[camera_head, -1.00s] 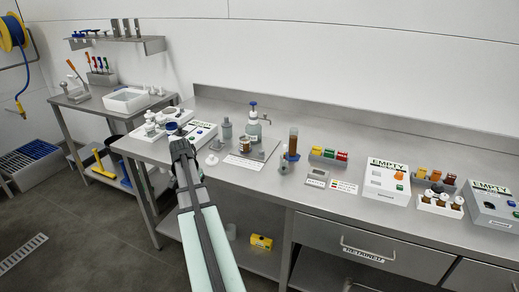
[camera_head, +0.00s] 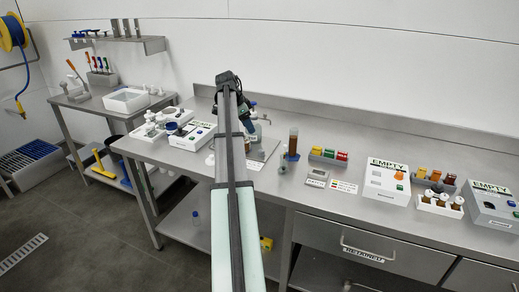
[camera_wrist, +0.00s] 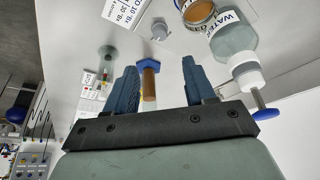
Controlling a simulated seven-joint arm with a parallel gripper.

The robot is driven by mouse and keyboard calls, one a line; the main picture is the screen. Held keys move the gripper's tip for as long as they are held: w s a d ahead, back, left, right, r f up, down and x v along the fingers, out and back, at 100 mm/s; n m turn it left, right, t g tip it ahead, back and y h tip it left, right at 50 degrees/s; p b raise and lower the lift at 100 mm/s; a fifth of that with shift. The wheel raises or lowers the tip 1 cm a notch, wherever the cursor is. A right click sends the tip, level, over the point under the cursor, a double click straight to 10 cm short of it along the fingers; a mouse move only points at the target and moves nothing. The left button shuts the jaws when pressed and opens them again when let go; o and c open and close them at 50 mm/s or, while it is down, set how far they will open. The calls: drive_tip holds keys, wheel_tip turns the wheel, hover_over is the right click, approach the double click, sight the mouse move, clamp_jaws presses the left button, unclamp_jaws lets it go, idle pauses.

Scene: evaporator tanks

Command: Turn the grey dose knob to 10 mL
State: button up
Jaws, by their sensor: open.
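My gripper (camera_wrist: 162,84) is open and empty in the wrist view, its blue fingers spread apart. A small grey knob-like piece (camera_wrist: 159,30) shows beyond the fingers, next to a white printed label (camera_wrist: 126,12); it looks like the dose knob, but its setting cannot be read. To its right is the bottle labelled WATER (camera_wrist: 236,42), with a white collar (camera_wrist: 247,73) and blue top (camera_wrist: 265,115). In the head view my arm hides the knob and much of the bottle (camera_head: 255,133). My gripper is mostly hidden there too, above the bench beside the bottle.
A brown-filled cylinder on a blue base (camera_head: 292,143) stands right of the bottle; it shows between my fingers in the wrist view (camera_wrist: 149,82). A white box (camera_head: 192,137) stands left. Coloured blocks (camera_head: 328,156) and a box marked EMPTY (camera_head: 386,180) stand right.

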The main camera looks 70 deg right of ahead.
sight(261, 151)
drive_tip(key=x, duration=1.3)
drive_tip(key=shift+s+d+f, duration=0.1)
drive_tip(key=shift+d+f, duration=0.05)
drive_tip(key=shift+f, duration=0.2)
drive_tip(key=shift+c, duration=0.2)
clamp_jaws()
